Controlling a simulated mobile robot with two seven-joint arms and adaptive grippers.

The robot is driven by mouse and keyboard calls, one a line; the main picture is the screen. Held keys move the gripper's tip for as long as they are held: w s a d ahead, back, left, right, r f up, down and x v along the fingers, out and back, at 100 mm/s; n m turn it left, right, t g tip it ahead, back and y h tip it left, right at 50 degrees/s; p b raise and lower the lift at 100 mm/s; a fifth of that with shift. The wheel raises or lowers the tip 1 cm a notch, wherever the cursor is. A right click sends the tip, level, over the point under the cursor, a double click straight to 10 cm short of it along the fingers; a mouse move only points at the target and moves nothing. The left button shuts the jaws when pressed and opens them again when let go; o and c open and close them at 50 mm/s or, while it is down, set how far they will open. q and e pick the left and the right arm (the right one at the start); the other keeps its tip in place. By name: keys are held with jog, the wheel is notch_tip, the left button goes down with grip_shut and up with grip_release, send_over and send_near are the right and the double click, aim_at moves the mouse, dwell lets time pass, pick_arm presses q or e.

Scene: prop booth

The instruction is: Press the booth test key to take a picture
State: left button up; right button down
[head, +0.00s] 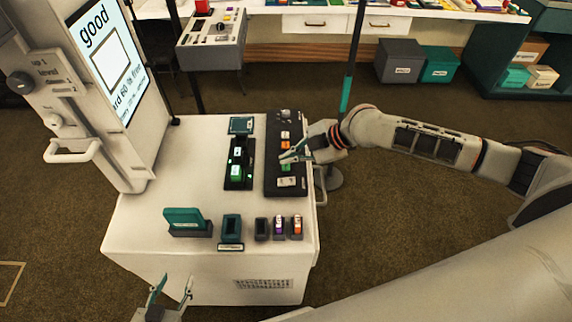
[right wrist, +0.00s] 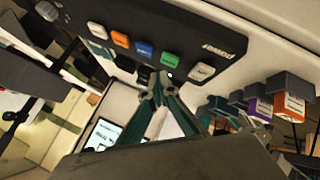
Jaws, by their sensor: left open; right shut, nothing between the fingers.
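A dark key panel (head: 271,178) lies on the booth counter with a row of keys. In the right wrist view the panel (right wrist: 185,20) shows white, orange (right wrist: 120,39), blue (right wrist: 144,49), green (right wrist: 169,58) and white (right wrist: 201,72) keys. I cannot read which is the test key. My right gripper (head: 284,158) is shut and empty over the panel. In the right wrist view its fingertips (right wrist: 160,78) appear close to the green key; contact cannot be told. My left gripper (head: 172,284) is open and empty, in front of the counter. The booth screen (head: 106,55) shows "good".
A black strip with a green block (head: 237,173) lies left of the panel. Teal holders (head: 231,228) and small dark holders with purple and orange pieces (head: 297,226) stand along the counter's front. The counter (head: 170,180) is bare at left. A thin pole (head: 351,60) stands behind.

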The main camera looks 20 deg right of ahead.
aim_at(289, 167)
notch_tip(289, 167, up, 3)
jog(key=shift+f+p, duration=0.15)
jog(key=shift+p, duration=0.8)
jog(key=shift+r, duration=0.95)
